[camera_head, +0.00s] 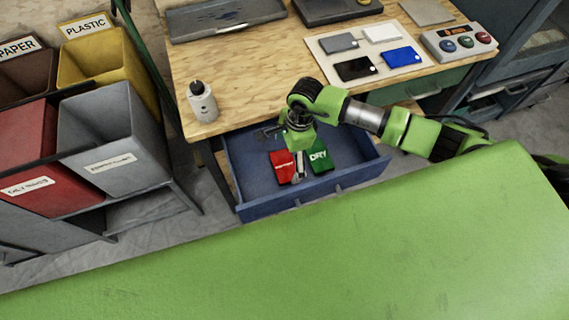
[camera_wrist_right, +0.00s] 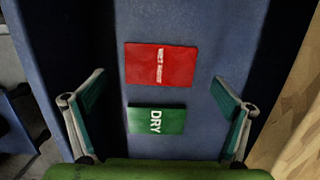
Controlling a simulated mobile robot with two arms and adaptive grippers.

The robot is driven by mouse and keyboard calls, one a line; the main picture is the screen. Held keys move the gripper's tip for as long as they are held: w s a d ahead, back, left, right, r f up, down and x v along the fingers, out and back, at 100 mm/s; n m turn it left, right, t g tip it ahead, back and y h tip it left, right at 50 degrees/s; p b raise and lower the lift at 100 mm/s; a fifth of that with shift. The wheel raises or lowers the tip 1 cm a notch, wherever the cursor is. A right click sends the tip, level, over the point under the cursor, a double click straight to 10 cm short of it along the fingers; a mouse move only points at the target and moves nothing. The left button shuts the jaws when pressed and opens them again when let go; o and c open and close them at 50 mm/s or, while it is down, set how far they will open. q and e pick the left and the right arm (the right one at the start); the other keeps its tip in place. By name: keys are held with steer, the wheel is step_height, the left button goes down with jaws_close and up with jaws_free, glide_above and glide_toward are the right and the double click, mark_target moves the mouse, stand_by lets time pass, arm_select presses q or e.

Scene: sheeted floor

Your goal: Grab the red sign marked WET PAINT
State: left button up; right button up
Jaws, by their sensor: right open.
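The red sign (camera_head: 282,166) with white lettering lies flat in the open blue drawer (camera_head: 246,187). Its lettering reads as WET PAINT or similar, too small to be sure, in the right wrist view (camera_wrist_right: 160,65). A green sign marked DRY (camera_head: 320,158) lies beside it, and it also shows in the right wrist view (camera_wrist_right: 157,121). My right gripper (camera_head: 300,172) reaches down over the drawer, above the two signs. My left gripper is not in view.
A wooden table (camera_head: 240,75) above carries a white bottle (camera_head: 202,102), a board with several cards (camera_head: 372,58) and a button box (camera_head: 459,41). Red (camera_head: 30,160), grey (camera_head: 110,135) and yellow (camera_head: 95,62) bins stand at left.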

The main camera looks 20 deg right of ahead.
mark_target(285, 165)
steer(key=shift+a+f, duration=0.2)
steer(key=shift+f, duration=0.6)
steer(key=shift+a+f, duration=0.15)
steer(key=shift+f, duration=0.65)
steer(key=c, duration=1.1)
steer(key=shift+r, duration=0.15)
